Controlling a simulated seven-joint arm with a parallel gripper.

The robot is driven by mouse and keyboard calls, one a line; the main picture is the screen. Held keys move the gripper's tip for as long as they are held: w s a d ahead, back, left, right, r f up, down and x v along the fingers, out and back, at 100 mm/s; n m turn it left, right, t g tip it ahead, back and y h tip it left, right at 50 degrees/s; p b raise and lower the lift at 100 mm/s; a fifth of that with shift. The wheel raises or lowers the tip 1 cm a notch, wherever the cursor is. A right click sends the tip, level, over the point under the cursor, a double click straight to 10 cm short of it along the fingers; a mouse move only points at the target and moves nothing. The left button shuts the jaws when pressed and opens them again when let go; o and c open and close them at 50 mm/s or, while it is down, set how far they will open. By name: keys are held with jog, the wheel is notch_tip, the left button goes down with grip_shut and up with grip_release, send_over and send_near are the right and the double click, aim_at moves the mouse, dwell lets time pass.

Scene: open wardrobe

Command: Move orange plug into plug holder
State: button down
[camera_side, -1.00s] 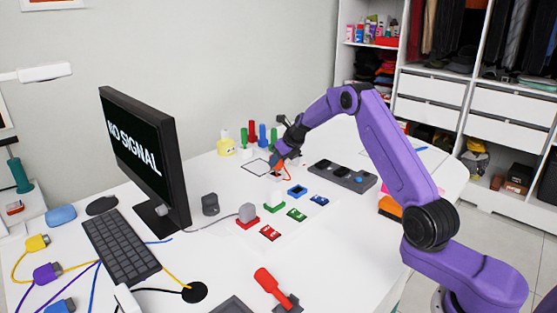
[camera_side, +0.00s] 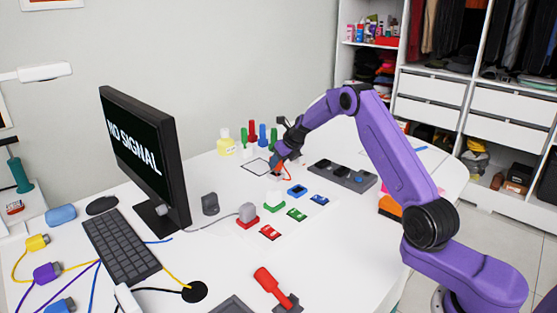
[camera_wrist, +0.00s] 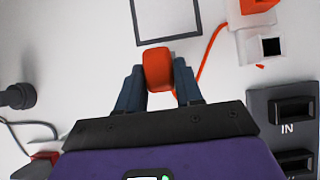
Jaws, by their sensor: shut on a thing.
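My gripper (camera_wrist: 159,88) is shut on the orange plug (camera_wrist: 158,66), with a finger on each side of it. In the side view my gripper (camera_side: 279,163) is low over the far part of the white table, and the plug is mostly hidden there. An orange cable (camera_wrist: 208,50) curves up beside the plug. A dark block with slots (camera_side: 340,177) lies to the right of my gripper. In the wrist view a dark block marked "IN" (camera_wrist: 265,108) is at the lower right. I cannot tell which thing is the plug holder.
A black square outline (camera_wrist: 137,20) is on the table just beyond the plug. A white and orange object (camera_wrist: 245,40) is at the upper right. Small coloured blocks (camera_side: 297,215) lie nearer the camera. Coloured upright pieces (camera_side: 262,134) stand behind. A monitor (camera_side: 143,155) is at left.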

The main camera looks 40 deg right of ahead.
jog(key=shift+f, duration=1.05)
jog(key=c, duration=0.7)
grip_release()
jog(key=shift+o, duration=0.2)
jog(key=v, duration=1.7)
jog(key=shift+s+r, duration=0.15)
jog(key=shift+s, duration=0.1)
